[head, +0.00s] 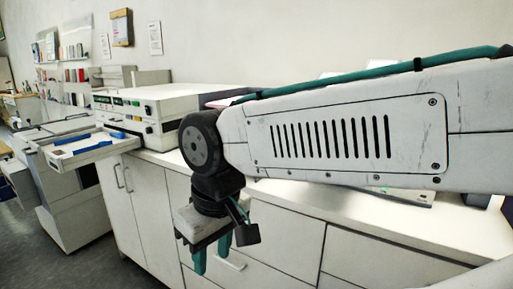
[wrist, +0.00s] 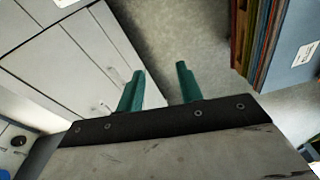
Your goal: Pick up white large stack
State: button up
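My gripper (head: 212,258) hangs pointing down in front of the white cabinet fronts, below the counter top. In the wrist view its two green fingers (wrist: 160,69) are apart with nothing between them, above grey floor. I cannot make out a white large stack for certain in either view. My arm crosses the right half of the head view and hides much of the counter behind it.
A white counter (head: 440,225) with cabinets runs along the wall. A white machine (head: 150,112) with buttons stands on it; a tray with blue parts (head: 85,143) juts out at left. In the wrist view, coloured boards or folders (wrist: 263,45) stand at upper right.

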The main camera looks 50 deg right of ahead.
jog(key=w+d+m+t+h, duration=0.1)
jog(key=w+d+m+t, duration=0.3)
jog(key=w, duration=0.6)
jog(key=w+d+m+t, duration=0.15)
jog(key=w+m, duration=0.35)
jog(key=w, duration=0.6)
jog(key=w+d+m+t+h, duration=0.15)
jog(key=w+m+t, duration=0.3)
jog(key=w, duration=0.55)
jog(key=w+d+f+m+g+h, duration=0.1)
jog(key=d+m+h, duration=0.3)
jog(key=d, duration=0.6)
jog(key=w+d+f+m+g+h, duration=0.1)
jog(key=d+f+m+g+h, duration=0.1)
jog(key=d+m+h, duration=0.3)
jog(key=w+d+f+m+g+h, duration=0.1)
jog(key=d+m+h, duration=0.4)
jog(key=d, duration=0.9)
jog(key=shift+d+f+m+g, duration=0.1)
jog(key=shift+d+m+g, duration=0.15)
jog(key=shift+m, duration=0.7)
jog(key=shift+d+f+m+g, duration=0.1)
jog(key=shift+m+g, duration=0.15)
jog(key=shift+m, duration=0.65)
jog(key=shift+r, duration=0.1)
grip_shut()
